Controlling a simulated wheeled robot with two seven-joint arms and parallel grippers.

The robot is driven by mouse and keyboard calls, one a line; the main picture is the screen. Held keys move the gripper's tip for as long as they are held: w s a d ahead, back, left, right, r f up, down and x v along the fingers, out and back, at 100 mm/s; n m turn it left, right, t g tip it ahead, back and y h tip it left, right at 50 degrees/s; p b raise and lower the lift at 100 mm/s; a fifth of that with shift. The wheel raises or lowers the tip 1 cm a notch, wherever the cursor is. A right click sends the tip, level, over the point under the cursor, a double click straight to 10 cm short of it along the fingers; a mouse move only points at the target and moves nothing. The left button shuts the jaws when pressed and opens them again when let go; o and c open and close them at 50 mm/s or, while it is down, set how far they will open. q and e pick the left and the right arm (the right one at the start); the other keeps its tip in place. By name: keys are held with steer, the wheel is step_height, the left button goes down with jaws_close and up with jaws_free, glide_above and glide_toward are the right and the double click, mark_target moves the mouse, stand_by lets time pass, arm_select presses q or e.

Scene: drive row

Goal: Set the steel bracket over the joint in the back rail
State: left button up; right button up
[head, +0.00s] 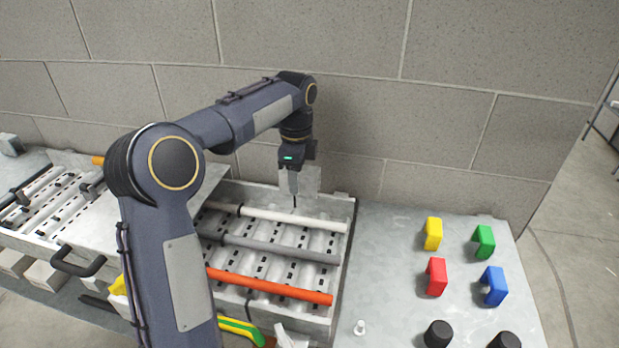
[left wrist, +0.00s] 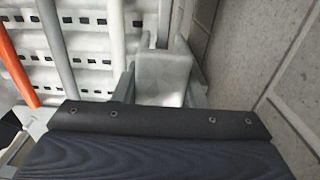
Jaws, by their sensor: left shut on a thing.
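My left gripper (head: 294,196) reaches down over the back of the open tray, near the wall. It is shut on a pale grey piece, which I take as the steel bracket (head: 312,180); it also shows between the fingers in the left wrist view (left wrist: 163,75). The back rail (head: 290,216) is the white bar at the rear of the tray, and the bracket is at or just above its far side; I cannot tell whether they touch. A dark band crosses the rail to the left of the gripper; I cannot tell whether it is the joint. My right gripper is not in view.
A grey rail (head: 280,247) and an orange rail (head: 270,286) run in front. On the right bench top stand yellow (head: 433,233), green (head: 484,241), red (head: 436,277) and blue (head: 494,286) brackets and black knobs (head: 438,334). A block wall (head: 450,120) stands close behind.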

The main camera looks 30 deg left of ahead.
arm_select(q)
steer(key=shift+s+a, duration=0.1)
steer(key=shift+a, duration=0.4)
steer(key=shift+f+b, duration=1.15)
steer(key=shift+f, duration=1)
steer(key=shift+f, duration=0.35)
steer(key=o, duration=1.1)
step_height(320, 180, up, 8)
steer(key=shift+f, duration=0.2)
steer(key=shift+r, duration=0.15)
